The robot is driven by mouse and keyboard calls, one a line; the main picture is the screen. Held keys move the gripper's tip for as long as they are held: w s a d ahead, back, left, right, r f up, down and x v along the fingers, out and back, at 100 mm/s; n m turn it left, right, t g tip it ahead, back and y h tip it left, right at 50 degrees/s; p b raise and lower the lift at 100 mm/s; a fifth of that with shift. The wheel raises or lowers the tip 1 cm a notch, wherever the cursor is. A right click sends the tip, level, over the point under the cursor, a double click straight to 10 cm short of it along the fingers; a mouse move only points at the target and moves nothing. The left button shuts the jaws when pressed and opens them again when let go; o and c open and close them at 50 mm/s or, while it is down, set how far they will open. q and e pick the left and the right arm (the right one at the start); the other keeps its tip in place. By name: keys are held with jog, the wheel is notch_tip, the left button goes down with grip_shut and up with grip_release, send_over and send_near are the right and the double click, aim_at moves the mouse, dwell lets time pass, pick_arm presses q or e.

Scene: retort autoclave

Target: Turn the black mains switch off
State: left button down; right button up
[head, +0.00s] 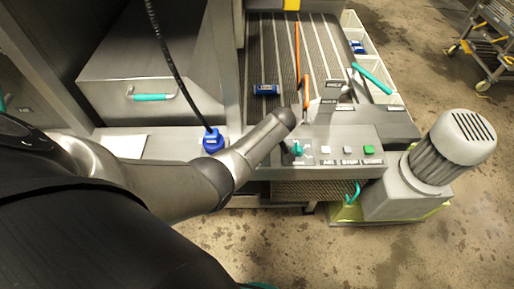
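The grey control panel (335,139) stands right of centre. The fingers cannot be made out. My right gripper is not in view.
A grey motor (454,147) stands right of the panel. A ribbed conveyor (267,60) lies behind, with a blue item (266,89) and orange bars. A black cable runs to a blue fitting (213,141). A steel door with a teal handle (152,97) is at left.

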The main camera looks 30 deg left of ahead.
pick_arm(q)
jog(key=shift+a+n, duration=0.1)
jog(key=shift+n, duration=0.2)
jog(key=c, duration=0.8)
grip_release()
jog(key=shift+c, duration=0.2)
jog(key=shift+r, duration=0.1)
jog(key=shift+d+r, duration=0.2)
jog(key=shift+r, duration=0.1)
jog(key=p+v, duration=0.4)
jog(key=v, duration=1)
jog(key=shift+d+r, duration=0.15)
jog(key=shift+d, duration=0.05)
jog(key=shift+w, duration=0.1)
